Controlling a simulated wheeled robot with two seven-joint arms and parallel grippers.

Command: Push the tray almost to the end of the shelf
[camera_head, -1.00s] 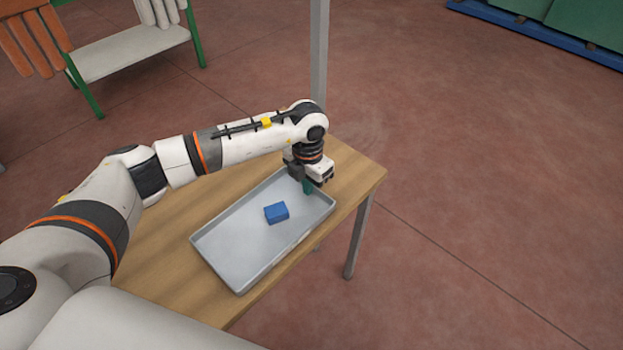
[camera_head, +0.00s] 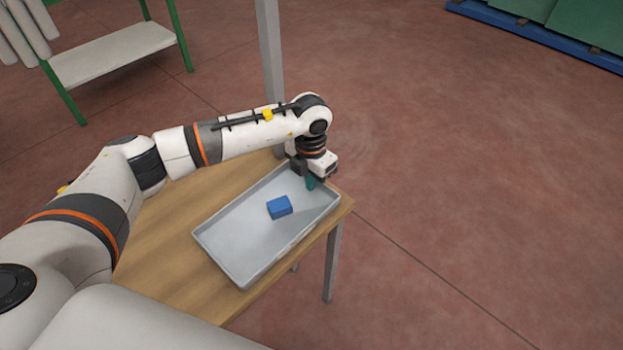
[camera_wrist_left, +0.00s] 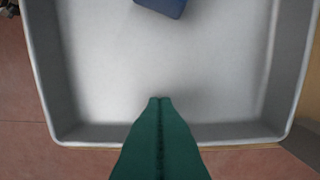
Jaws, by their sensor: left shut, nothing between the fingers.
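A grey rectangular tray (camera_head: 243,273) lies on the wooden shelf (camera_head: 185,290), its far right corner close to the shelf's right end. A blue block (camera_head: 280,207) sits inside the tray; its edge also shows at the top of the left wrist view (camera_wrist_left: 163,6). My left gripper (camera_head: 311,186) points down at the tray's far right end. Its green fingers (camera_wrist_left: 160,101) are shut together with nothing between them, tips over the tray's inside near the end wall. Whether they touch the wall or floor of the tray I cannot tell. My right gripper is not in view.
A grey upright post (camera_head: 270,50) stands behind the shelf, close to my left forearm. A white bench with green legs (camera_head: 115,52) is at the back left. Red floor lies open beyond the shelf's right end.

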